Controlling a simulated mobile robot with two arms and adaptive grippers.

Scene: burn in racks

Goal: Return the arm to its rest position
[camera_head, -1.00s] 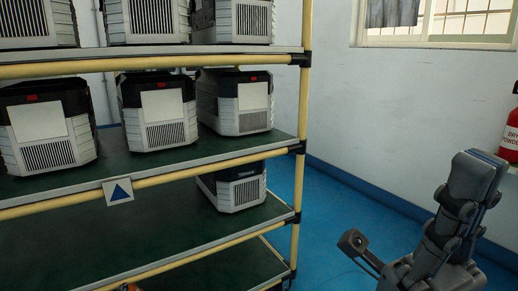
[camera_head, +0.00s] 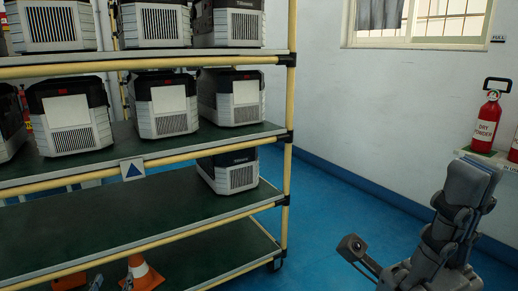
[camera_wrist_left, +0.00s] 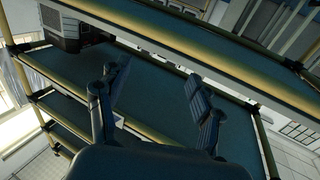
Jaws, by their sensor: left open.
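My left gripper (camera_wrist_left: 158,95) is open in the left wrist view. Its two dark segmented fingers stand apart with nothing held between them. Behind them is a green shelf deck (camera_wrist_left: 165,98) of the rack, seen tilted. The left gripper is not clearly visible in the head view. My right gripper (camera_head: 465,195) rises at the lower right of the head view, seen from the side, clear of the rack. Its fingers overlap, so I cannot tell whether it is open or shut. It holds no visible object.
The rack (camera_head: 140,162) with yellow rails fills the left, with several grey-and-black units (camera_head: 167,104). One unit (camera_head: 228,170) sits alone on a lower shelf. An orange cone (camera_head: 141,274) is at the bottom. Fire extinguishers (camera_head: 487,122) stand at right. Blue floor (camera_head: 320,215) is open between.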

